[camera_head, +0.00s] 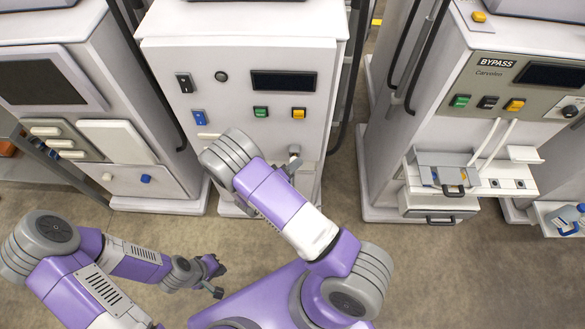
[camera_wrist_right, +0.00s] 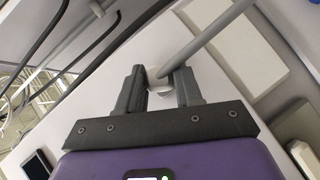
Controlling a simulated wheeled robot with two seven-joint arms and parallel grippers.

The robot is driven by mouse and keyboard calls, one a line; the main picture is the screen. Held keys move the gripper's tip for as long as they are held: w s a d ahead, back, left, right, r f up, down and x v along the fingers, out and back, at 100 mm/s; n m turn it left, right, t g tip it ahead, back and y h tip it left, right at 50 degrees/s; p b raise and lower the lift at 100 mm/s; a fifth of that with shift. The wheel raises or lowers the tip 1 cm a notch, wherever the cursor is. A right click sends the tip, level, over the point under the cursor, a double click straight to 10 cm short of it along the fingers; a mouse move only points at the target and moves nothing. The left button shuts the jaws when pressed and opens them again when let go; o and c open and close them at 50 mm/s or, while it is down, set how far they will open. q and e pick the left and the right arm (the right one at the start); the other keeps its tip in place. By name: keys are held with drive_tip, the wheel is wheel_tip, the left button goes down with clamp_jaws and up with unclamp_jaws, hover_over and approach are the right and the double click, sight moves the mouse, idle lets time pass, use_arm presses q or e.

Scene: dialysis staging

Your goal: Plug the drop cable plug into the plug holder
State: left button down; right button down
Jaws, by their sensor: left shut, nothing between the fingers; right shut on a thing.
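In the right wrist view my right gripper (camera_wrist_right: 160,92) is shut on a small pale rounded piece, which looks like the drop cable plug (camera_wrist_right: 157,76). A thick grey cable or rod (camera_wrist_right: 208,38) runs from it to the upper right. The white panel of a machine lies close behind the fingers. In the head view my right arm reaches up to the front of the middle machine (camera_head: 240,58) and hides most of what it holds. My left gripper (camera_head: 214,279) is shut and empty, low over the floor. I cannot make out the plug holder for certain in either view.
A left machine with a dark screen (camera_head: 40,82) and a right machine marked BYPASS (camera_head: 496,63) flank the middle one. The right machine has an open tray (camera_head: 520,182) sticking out. Dark hoses (camera_head: 430,50) hang between machines. The floor (camera_head: 470,275) in front is clear.

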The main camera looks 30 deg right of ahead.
drive_tip(key=shift+w+d, duration=0.4)
drive_tip(key=shift+w, duration=0.3)
drive_tip(key=c, duration=0.7)
unclamp_jaws()
drive_tip(key=shift+o, duration=0.2)
drive_tip(key=p+v, duration=0.1)
drive_tip(key=v, duration=0.6)
drive_tip(key=shift+a, duration=0.25)
drive_tip(key=shift+s+r, duration=0.1)
drive_tip(key=shift+s, duration=0.05)
